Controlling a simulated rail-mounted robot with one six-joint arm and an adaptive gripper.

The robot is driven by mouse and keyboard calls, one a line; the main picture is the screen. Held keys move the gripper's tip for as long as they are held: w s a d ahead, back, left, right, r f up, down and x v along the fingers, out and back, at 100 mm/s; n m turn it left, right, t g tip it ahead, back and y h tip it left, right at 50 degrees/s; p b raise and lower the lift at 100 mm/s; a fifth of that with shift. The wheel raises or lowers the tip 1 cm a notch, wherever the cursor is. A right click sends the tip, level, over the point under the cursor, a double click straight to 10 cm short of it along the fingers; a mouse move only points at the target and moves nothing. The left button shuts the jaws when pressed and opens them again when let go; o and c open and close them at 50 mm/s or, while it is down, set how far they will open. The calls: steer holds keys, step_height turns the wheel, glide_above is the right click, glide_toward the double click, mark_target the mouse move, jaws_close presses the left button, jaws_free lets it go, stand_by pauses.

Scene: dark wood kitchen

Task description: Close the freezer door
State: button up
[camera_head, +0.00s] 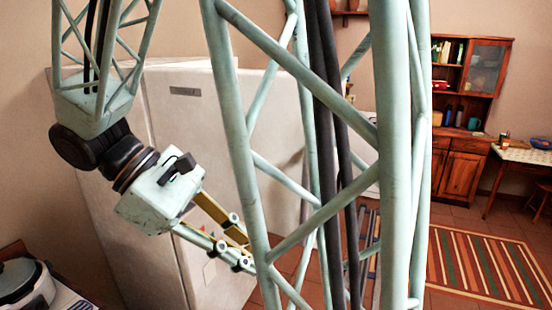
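A large off-white refrigerator cabinet (112,220) stands at the left and centre. Its broad front door panel (196,130) carries a small grey label near the top. I cannot tell which panel is the freezer door or whether it stands ajar, because my pale green lattice arm link covers the right side of the front. My gripper (246,256) is in front of the lower part of the white panel, pointing down and right. Its yellow and green fingers reach behind the lattice link, so their tips are partly hidden. Contact with the door cannot be made out.
A pot or cooker (22,282) stands on a surface at the lower left. A striped rug (480,262) lies on the tiled floor at the right. A wooden hutch (462,160) and a table (520,154) stand at the far right.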

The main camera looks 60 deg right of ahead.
steer(key=w+d+r+n+g+h+p, duration=0.4)
steer(key=w+d+r+g+h+p, duration=0.2)
steer(key=w+r+p, duration=0.3)
step_height(320, 180, up, 2)
steer(key=shift+d+r+p, duration=0.1)
steer(key=shift+d+p, duration=0.7)
steer(key=shift+d, duration=0.05)
steer(key=shift+d, duration=0.1)
steer(key=p+x, duration=0.1)
steer(key=x, duration=1.2)
steer(key=shift+s+d+r, duration=0.2)
stand_by(0.4)
steer(key=shift+c, duration=0.7)
jaws_close()
